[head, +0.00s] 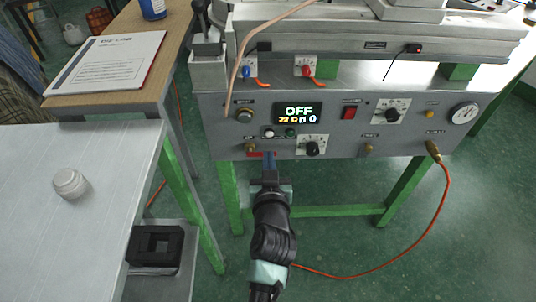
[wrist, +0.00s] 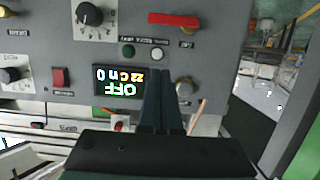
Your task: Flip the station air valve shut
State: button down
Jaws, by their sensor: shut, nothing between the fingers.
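The valve's red handle (head: 256,154) is at the lower left edge of the grey control panel, beside a small brass fitting (head: 250,147). In the wrist view, which is upside down, the red handle (wrist: 173,19) lies nearly level at the top. My gripper (head: 269,157) is shut and empty, with its blue fingers pointing at the panel just by the handle and partly covering it in the head view. In the wrist view the fingertips (wrist: 160,58) stop short of the handle across the picture; contact cannot be told.
The panel has an OFF display (head: 298,113), a red switch (head: 349,112), black knobs and a gauge (head: 464,113). An orange hose (head: 446,205) hangs from the right brass fitting and loops to the floor.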

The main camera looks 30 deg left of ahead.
jog(key=b, duration=0.1)
send_over(262, 152)
jog(key=s+d, duration=0.1)
jog(key=d, duration=0.2)
jog(key=shift+s+a+f, duration=0.1)
jog(key=shift+f, duration=0.75)
notch_tip(262, 152, down, 3)
jog(key=shift+r+b, duration=0.1)
jog(key=shift+b, duration=0.75)
jog(key=shift+f, duration=0.6)
jog(key=shift+d+f+m+b, duration=0.2)
jog(key=shift+f+m+b, duration=0.35)
jog(key=shift+b, duration=0.7)
notch_tip(262, 152, down, 6)
jog(key=a+m+y+b, duration=0.1)
jog(key=m+y+b, duration=0.3)
jog(key=m+b, duration=0.8)
jog(key=shift+s+a+g+b, duration=0.2)
jog(key=shift+s+g+b, duration=0.2)
jog(key=shift+s+b, duration=0.1)
jog(key=shift+w+d, duration=0.1)
jog(key=shift+w, duration=0.05)
